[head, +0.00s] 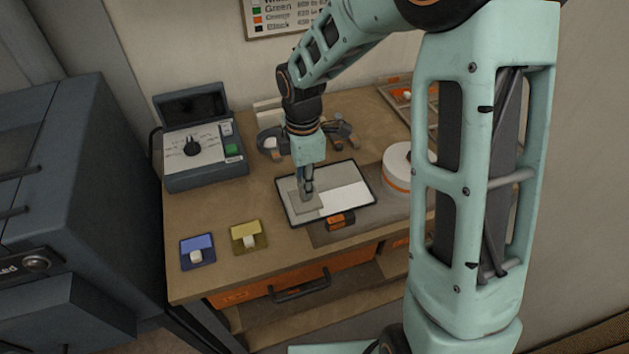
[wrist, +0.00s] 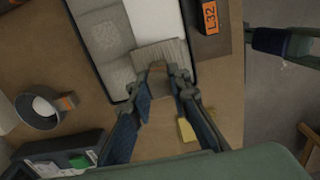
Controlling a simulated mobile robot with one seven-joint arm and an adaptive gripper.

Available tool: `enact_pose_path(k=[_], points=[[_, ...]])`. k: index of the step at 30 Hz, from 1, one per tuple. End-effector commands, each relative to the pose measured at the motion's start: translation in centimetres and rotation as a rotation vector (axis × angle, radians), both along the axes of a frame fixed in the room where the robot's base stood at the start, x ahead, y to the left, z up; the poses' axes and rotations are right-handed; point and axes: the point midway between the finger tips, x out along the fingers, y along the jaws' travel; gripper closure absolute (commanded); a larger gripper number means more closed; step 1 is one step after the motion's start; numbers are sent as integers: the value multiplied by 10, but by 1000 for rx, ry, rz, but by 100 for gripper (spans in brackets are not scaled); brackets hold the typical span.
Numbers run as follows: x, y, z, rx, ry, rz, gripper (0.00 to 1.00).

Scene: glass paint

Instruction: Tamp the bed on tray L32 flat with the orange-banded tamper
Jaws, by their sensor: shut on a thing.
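Tray L32 (head: 376,203) is a dark-rimmed tray on the bench, with its orange L32 label (wrist: 210,17) beside the rim in the wrist view. Its pale bed (head: 345,196) is partly greyer and partly whiter, with square patches in the wrist view (wrist: 108,35). My gripper (head: 307,191) points down over the tray's left part. It is shut on a grey-brown tool, seemingly the tamper (wrist: 160,52), whose flat plate (head: 300,203) lies on or just above the bed.
A control box (head: 205,150) with a green button stands left of the tray. Yellow (head: 249,236) and blue (head: 197,251) holders sit at the front left. A white drum with an orange band (head: 397,168) stands right of the tray. Round holders (head: 270,143) are behind.

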Motion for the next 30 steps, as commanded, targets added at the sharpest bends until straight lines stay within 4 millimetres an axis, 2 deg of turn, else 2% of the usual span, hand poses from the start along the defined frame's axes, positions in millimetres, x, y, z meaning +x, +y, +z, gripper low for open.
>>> enact_pose_path(k=[11,21,30], points=[[0,1,-1,0,0,-1,100],[-1,1,-16,0,1,0,100],[0,1,-16,-1,0,0,100]])
